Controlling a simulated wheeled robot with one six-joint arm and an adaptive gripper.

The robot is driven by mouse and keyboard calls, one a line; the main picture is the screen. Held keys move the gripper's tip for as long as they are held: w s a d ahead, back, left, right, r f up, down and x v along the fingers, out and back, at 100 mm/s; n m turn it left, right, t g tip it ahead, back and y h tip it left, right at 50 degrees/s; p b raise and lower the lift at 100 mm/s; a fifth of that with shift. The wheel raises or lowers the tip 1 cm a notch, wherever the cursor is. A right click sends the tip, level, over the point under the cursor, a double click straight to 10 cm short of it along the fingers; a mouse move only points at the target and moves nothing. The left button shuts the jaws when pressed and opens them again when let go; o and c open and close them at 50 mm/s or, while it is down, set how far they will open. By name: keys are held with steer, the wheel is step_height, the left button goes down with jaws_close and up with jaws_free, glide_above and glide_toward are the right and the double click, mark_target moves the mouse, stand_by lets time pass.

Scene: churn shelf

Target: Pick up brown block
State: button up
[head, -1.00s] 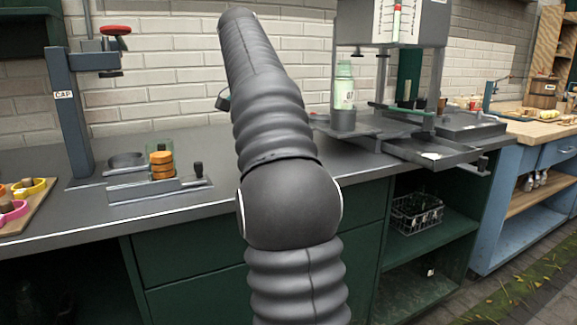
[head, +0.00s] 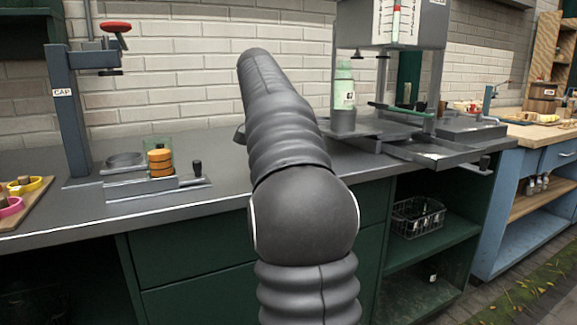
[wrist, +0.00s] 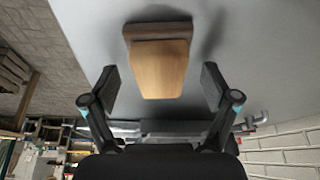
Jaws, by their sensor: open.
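In the wrist view, a wooden block (wrist: 160,67) with a light tan-brown face stands on the grey counter surface. A darker brown part (wrist: 157,28) shows along its far end; I cannot tell whether it is a separate piece. My gripper (wrist: 160,80) is open, with one finger to each side of the block and a visible gap on both sides. Nothing is held. In the head view my own arm hides both the block and the gripper.
On the grey counter (head: 60,217) are a capping stand (head: 68,110), orange discs (head: 160,162) and a board with coloured rings (head: 28,195) at left. A brick wall (head: 180,70) is behind.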

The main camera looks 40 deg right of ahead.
steer(key=c, duration=1.2)
steer(key=shift+c, duration=0.2)
step_height(320, 180, up, 8)
steer(key=p, duration=0.3)
steer(key=shift+r, duration=1)
steer(key=o, duration=0.5)
steer(key=shift+c, duration=0.2)
steer(key=c, duration=0.3)
steer(key=shift+s, duration=0.1)
